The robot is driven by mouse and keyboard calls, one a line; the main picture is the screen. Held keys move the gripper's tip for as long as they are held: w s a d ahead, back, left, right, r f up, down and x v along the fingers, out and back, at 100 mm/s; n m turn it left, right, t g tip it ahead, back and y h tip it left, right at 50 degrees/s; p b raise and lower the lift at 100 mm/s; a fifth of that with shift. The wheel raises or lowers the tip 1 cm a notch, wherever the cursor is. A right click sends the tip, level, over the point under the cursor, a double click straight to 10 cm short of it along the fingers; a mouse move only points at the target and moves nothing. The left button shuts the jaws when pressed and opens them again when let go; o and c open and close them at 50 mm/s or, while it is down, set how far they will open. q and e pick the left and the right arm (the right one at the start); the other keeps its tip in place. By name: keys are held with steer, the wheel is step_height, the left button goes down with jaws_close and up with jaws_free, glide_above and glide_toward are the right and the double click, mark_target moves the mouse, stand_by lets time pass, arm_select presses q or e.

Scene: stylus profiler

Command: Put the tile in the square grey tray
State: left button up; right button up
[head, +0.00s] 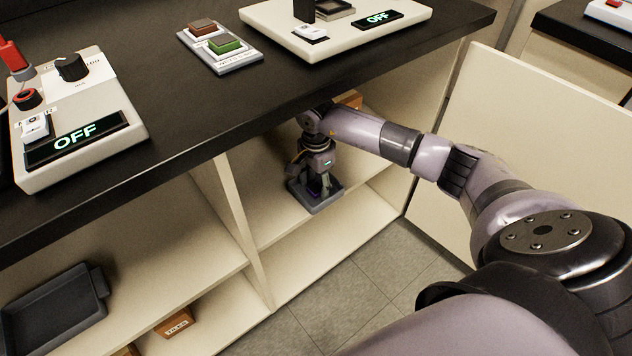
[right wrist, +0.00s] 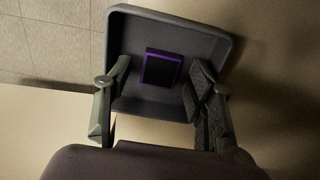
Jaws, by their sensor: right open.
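The tile (right wrist: 161,68) is a small dark square with a purple edge. In the right wrist view it lies inside the square grey tray (right wrist: 225,28), with clear space to both fingers. My right gripper (right wrist: 160,85) is open, with its fingers reaching over the tray on either side of the tile. In the head view the tray (head: 331,203) sits on a cupboard shelf under the dark counter. My right gripper (head: 318,187) points down into it and mostly hides the tile. My left gripper is out of view.
The dark counter (head: 330,80) overhangs my right arm. A dark grey tray (head: 55,310) and a brown labelled box (head: 176,322) are in the left cupboard. A box (head: 350,99) is behind my arm. An open door (head: 540,150) stands at the right.

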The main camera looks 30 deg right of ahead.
mark_target(316, 187)
steer(key=shift+r, duration=0.1)
step_height(316, 187, up, 4)
steer(key=shift+f+p, duration=0.2)
steer(key=shift+p, duration=0.35)
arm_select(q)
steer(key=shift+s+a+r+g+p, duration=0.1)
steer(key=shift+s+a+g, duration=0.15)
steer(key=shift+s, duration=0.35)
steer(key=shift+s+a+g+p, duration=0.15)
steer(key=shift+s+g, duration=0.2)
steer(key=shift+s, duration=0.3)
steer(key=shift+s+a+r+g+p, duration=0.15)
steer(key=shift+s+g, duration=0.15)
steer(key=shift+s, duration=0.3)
arm_select(e)
steer(key=shift+r, duration=2)
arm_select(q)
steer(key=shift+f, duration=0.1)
